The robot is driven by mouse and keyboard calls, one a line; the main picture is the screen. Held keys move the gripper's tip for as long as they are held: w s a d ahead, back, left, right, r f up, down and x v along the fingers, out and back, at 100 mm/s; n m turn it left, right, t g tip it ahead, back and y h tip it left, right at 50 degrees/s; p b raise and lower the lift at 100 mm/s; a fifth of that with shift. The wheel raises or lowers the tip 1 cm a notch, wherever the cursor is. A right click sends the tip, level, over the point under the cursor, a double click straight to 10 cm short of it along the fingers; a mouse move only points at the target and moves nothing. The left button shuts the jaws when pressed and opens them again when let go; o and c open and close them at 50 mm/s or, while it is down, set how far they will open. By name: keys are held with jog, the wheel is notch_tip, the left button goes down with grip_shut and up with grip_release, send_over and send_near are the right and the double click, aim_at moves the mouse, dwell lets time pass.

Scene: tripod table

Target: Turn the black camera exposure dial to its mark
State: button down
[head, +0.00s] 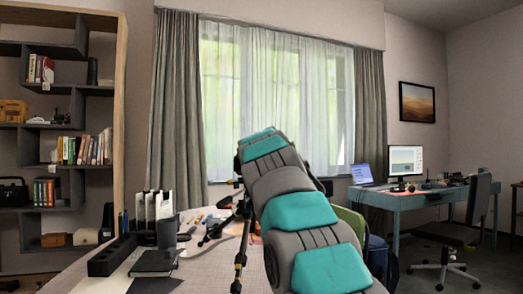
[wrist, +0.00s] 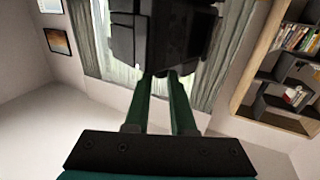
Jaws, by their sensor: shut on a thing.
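The black camera (wrist: 165,30) fills the top middle of the wrist view, which is upside down. My gripper (wrist: 161,75) reaches up to it with two dark green fingers close together, their tips at the camera's near face. The fingers are shut on the dial, which is mostly hidden between the tips and dark against the black body. Its mark cannot be made out. In the head view my teal and grey arm hides the gripper and most of the camera. A black tripod (head: 241,245) shows just left of the arm.
A shelf unit (head: 122,110) stands at the left. A blue desk (head: 420,198) and office chair (head: 450,228) stand at the right, with open floor around them.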

jog(key=shift+r+y+p, duration=0.2)
jog(key=shift+y+p, duration=0.1)
jog(key=shift+p, duration=0.25)
jog(key=shift+d+n+y+p, duration=0.1)
jog(key=shift+n+y+p, duration=0.6)
jog(key=shift+p, duration=0.55)
jog(key=shift+n+y+p, duration=0.4)
jog(key=shift+y+p, duration=0.4)
jog(key=shift+w+d+f+n+g+y+p, duration=0.1)
jog(key=shift+d+n+g+y+p, duration=0.15)
jog(key=shift+n+g+y, duration=0.45)
jog(key=shift+w+d+f+n+g+y+p, duration=0.1)
jog(key=shift+d+n+g+y+p, duration=0.15)
jog(key=shift+n+y, duration=0.8)
jog(key=shift+w+d+f+n+g+y+p, duration=0.15)
jog(key=shift+n+g+y, duration=0.35)
jog(key=shift+y, duration=0.75)
jog(key=shift+r+g+y, duration=0.1)
jog(key=shift+g+y, duration=0.15)
jog(key=shift+y, duration=0.05)
jog(key=shift+n+g+y, duration=0.5)
jog(key=shift+n+y, duration=0.1)
jog(key=shift+n, duration=0.05)
jog(key=c, duration=0.8)
grip_release()
jog(key=shift+o, duration=0.2)
jog(key=shift+s+d, duration=0.1)
